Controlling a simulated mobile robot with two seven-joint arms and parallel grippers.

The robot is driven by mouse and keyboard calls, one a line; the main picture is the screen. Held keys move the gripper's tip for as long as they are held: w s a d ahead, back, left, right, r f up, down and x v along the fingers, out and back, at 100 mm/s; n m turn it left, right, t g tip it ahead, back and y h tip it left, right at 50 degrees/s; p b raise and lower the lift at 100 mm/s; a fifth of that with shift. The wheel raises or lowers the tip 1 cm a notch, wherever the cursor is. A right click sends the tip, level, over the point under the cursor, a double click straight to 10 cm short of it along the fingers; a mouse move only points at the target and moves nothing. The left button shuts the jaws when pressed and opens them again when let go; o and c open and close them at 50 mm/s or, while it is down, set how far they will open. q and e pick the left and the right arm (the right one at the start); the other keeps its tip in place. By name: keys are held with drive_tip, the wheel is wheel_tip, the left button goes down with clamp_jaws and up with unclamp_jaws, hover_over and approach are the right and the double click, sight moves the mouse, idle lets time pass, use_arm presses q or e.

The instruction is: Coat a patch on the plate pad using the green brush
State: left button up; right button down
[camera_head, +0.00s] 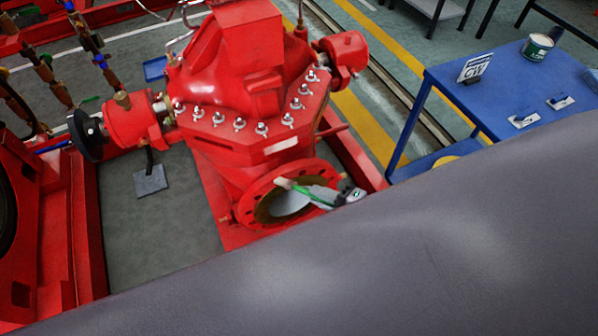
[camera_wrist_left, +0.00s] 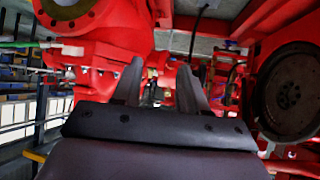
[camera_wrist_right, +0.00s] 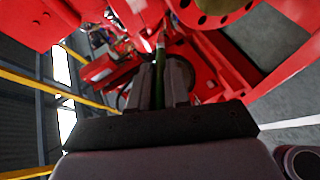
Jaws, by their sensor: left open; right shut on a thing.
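The green brush (camera_head: 302,189) has a green handle and a pale head. In the head view it is in front of the round red flange opening, its head toward the left. My right gripper (camera_head: 343,196) is shut on its handle; the handle also shows between the fingers in the right wrist view (camera_wrist_right: 160,85). The brush appears at the left edge of the left wrist view (camera_wrist_left: 22,44). My left gripper (camera_wrist_left: 158,82) is open and empty, apart from the brush. I cannot tell which surface is the plate pad; a grey square plate (camera_head: 151,181) lies on the floor.
A large red pump casing (camera_head: 235,95) with a bolted flange fills the middle. A blue table (camera_head: 480,98) at the right holds a tin (camera_head: 537,46), a sign (camera_head: 475,68) and small white plates. My own grey arm link covers the lower right.

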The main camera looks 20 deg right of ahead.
use_arm(q)
wheel_tip(320, 180, down, 2)
drive_tip(key=shift+f+b, duration=0.15)
drive_tip(key=shift+b, duration=0.9)
use_arm(e)
drive_tip(key=w, duration=0.7)
drive_tip(key=shift+w, duration=0.35)
use_arm(q)
drive_tip(key=shift+a, duration=0.1)
use_arm(e)
drive_tip(key=shift+a, duration=0.1)
use_arm(q)
drive_tip(key=shift+f, duration=0.15)
use_arm(e)
drive_tip(key=shift+w, duration=0.65)
